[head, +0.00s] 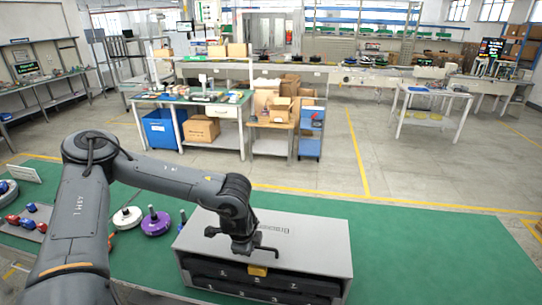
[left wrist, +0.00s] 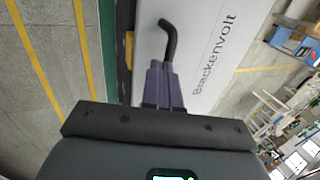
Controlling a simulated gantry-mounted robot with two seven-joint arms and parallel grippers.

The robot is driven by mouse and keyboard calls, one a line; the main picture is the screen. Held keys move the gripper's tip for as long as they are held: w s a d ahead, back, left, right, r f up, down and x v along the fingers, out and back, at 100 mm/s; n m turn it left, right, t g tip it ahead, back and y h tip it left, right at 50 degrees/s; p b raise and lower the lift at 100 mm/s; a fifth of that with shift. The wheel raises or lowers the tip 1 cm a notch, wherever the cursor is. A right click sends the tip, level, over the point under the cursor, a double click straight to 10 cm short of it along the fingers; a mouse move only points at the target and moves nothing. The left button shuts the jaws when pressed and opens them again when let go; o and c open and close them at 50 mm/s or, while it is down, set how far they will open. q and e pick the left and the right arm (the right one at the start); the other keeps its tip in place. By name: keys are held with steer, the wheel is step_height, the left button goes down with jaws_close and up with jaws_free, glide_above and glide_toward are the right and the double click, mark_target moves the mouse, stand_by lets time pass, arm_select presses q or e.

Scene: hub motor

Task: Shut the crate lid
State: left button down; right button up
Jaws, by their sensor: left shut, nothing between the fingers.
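The crate's pale grey lid (head: 318,238) is a broad panel with printed lettering, near the front of the green bench. Below its near edge shows a dark section with numbered rows (head: 290,283) and a yellow tab (head: 257,271). I cannot tell how far the lid stands open. My left gripper (head: 262,251) is over the lid's near part. In the left wrist view its purple fingers (left wrist: 165,86) are together and empty, above the lid (left wrist: 208,50). A black bent rod (left wrist: 169,38) shows beyond the fingertips; what it belongs to is unclear. My right gripper is out of view.
A purple wheel-like part (head: 156,224) and a white one (head: 127,218) lie left of the crate. A tray with red and blue parts (head: 30,218) is further left. The green bench (head: 430,255) is clear to the right.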

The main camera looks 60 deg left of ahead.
arm_select(q)
steer(key=shift+s+d+f, duration=0.15)
steer(key=shift+f, duration=0.4)
steer(key=shift+s+d+f, duration=0.1)
steer(key=shift+d+f, duration=0.05)
steer(key=shift+f, duration=0.35)
steer(key=shift+r, duration=0.1)
